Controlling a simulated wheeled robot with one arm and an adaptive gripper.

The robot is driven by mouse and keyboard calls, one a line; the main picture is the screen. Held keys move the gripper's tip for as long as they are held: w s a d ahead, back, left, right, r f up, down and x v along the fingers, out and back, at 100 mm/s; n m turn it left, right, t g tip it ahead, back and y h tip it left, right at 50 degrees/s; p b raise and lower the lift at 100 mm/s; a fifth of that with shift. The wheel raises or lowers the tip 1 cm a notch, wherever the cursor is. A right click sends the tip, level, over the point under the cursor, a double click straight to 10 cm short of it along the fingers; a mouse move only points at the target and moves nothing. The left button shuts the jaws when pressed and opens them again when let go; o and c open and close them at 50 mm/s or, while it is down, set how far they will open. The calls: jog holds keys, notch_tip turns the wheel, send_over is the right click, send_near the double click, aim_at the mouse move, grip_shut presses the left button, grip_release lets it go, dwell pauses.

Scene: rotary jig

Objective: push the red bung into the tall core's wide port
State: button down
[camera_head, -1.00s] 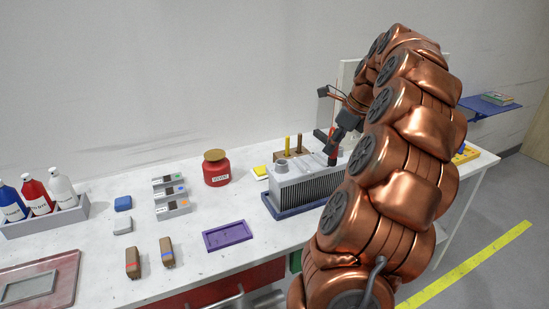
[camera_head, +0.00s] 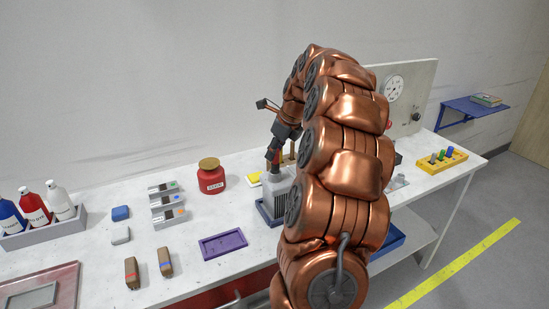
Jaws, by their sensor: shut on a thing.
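The tall core (camera_head: 279,188) is a grey finned block on a dark blue base (camera_head: 266,217). My copper arm hides most of it, and only its left end shows. My gripper (camera_head: 272,160) is dark and points down over that left end, where a port stood in the earlier view. It is shut on the red bung (camera_head: 270,167), of which only a small dark reddish bit shows at the fingertips. I cannot tell whether the bung touches the port or is above it; the port's rim is hidden.
A red jar (camera_head: 211,180) stands left of the core, with a yellow pad (camera_head: 254,179) between them. A purple tray (camera_head: 223,244) lies in front. A gauge panel (camera_head: 405,95) and a yellow peg rack (camera_head: 441,160) are at the right. Bench between jar and purple tray is clear.

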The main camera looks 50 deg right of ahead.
aim_at(274, 160)
jog(key=shift+f+p, duration=0.55)
jog(key=shift+f, duration=1)
jog(key=shift+f, duration=0.1)
jog(key=c, duration=0.9)
grip_release()
jog(key=shift+c, duration=0.2)
jog(key=b+v, duration=0.3)
jog(key=v, duration=0.9)
